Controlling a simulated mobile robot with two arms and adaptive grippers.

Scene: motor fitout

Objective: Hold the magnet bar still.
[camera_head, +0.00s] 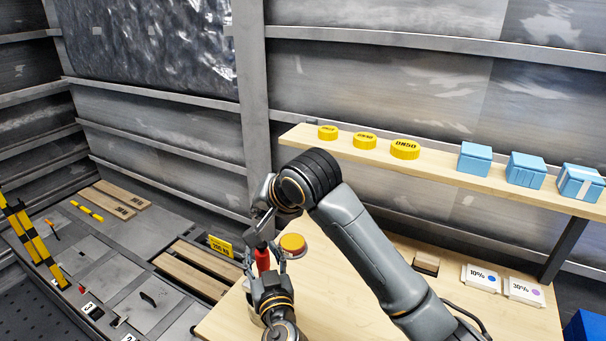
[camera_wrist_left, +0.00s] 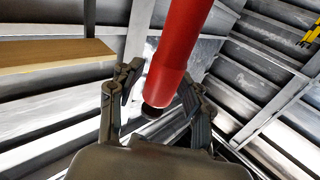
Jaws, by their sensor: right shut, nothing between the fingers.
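The magnet bar (camera_head: 262,260) is a red rod, upright in the head view. In the left wrist view the red bar (camera_wrist_left: 180,50) runs between the fingers, its dark end near the palm. My left gripper (camera_head: 263,272) has its fingers on both sides of the bar and appears shut on it; the wrist view (camera_wrist_left: 160,85) shows the fingertips close to its sides. My right gripper (camera_head: 256,236) is shut and empty, just above the bar's upper end. Whether it touches the bar cannot be told; my right arm partly hides the area.
An orange-lidded container (camera_head: 293,244) stands close to the right of the bar. A wooden shelf (camera_head: 440,176) holds yellow caps (camera_head: 404,149) and blue boxes (camera_head: 525,170). White cards (camera_head: 481,278) lie on the table (camera_head: 345,285). The floor at left holds wooden planks (camera_head: 190,277).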

